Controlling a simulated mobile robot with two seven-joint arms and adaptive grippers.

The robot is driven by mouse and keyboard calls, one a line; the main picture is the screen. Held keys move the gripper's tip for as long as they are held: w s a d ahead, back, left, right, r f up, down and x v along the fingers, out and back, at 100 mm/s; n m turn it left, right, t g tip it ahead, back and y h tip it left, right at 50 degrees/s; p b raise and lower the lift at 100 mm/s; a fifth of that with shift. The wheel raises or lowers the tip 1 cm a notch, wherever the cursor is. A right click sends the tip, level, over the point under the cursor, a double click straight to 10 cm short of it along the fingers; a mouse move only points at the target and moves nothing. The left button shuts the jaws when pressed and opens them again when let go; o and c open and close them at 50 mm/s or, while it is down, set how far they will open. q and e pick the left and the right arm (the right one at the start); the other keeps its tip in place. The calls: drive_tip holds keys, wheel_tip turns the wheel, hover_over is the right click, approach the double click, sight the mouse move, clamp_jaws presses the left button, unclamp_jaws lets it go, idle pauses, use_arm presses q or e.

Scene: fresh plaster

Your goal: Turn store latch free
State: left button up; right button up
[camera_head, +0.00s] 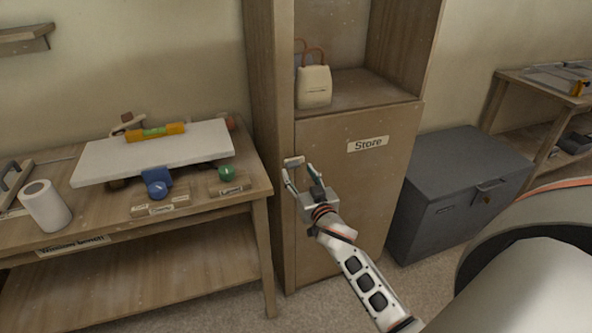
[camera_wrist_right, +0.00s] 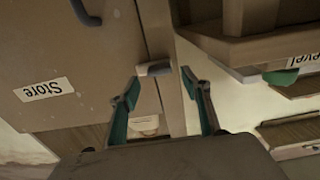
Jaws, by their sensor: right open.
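The Store cupboard door (camera_head: 358,190) is shut below an open shelf. Its small pale latch (camera_head: 293,161) sits at the door's left edge. In the right wrist view, which is upside down, the latch (camera_wrist_right: 153,69) lies roughly crosswise at the gap between door and frame. My right gripper (camera_head: 299,171) is open at the latch, with a finger on either side. In the wrist view its green-sided fingertips (camera_wrist_right: 160,79) flank the latch with gaps showing; I see no firm grip. My left gripper is not in view.
A workbench (camera_head: 262,186) stands close to the left, with a white board (camera_head: 205,143), orange level (camera_head: 155,132) and white roll (camera_head: 46,205). A grey chest (camera_head: 440,165) stands right of the cupboard. A bag (camera_head: 314,88) sits on the shelf above.

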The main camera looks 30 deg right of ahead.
sight(296, 163)
drive_tip(key=shift+x, duration=1.4)
drive_tip(key=c, duration=1.1)
